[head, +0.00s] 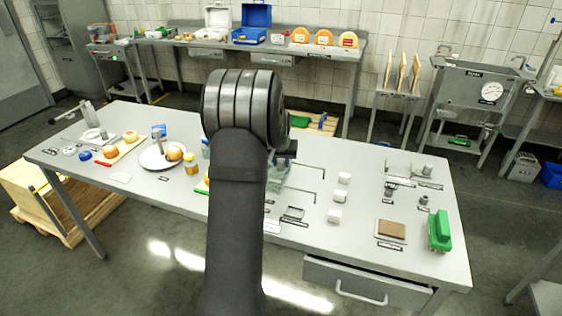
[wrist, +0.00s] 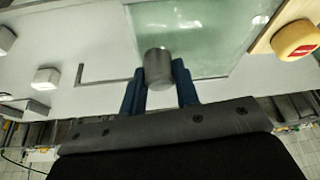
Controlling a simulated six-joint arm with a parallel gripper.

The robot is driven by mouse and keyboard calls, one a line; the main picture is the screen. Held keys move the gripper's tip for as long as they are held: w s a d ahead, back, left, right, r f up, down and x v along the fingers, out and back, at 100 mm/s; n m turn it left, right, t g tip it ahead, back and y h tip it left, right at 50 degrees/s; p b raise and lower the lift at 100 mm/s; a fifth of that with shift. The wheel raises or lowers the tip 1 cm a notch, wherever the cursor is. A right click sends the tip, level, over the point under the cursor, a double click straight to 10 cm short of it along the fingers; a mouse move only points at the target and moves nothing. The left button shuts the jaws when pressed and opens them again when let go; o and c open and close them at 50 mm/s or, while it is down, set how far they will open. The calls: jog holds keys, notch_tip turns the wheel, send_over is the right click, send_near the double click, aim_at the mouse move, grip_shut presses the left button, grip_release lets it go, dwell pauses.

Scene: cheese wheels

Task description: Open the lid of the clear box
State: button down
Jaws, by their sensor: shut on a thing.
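The clear box (head: 279,174) stands on the steel table, mostly hidden behind my arm in the head view. In the wrist view its greenish see-through lid (wrist: 205,32) fills the upper middle. A grey cylindrical knob (wrist: 157,62) stands at the lid's near edge. My gripper (wrist: 160,82) has its two blue fingers on either side of this knob and is shut on it. In the head view the fingers are hidden behind my arm. I cannot tell whether the lid is raised at all.
White cubes (head: 335,216) stand to the right of the box in the head view. A green block-like object (head: 439,231) is at the table's right end. A plate (head: 159,157) with food lies left. In the wrist view a yellow round piece (wrist: 296,39) on a board sits close beside the lid.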

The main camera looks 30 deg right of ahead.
jog(key=s+d, duration=0.8)
jog(key=shift+s+d, duration=0.2)
jog(key=shift+d, duration=0.05)
jog(key=c, duration=1.1)
grip_release()
jog(key=shift+r, duration=0.1)
jog(key=v, duration=1.7)
jog(key=shift+s+a, duration=0.15)
jog(key=shift+s, duration=0.05)
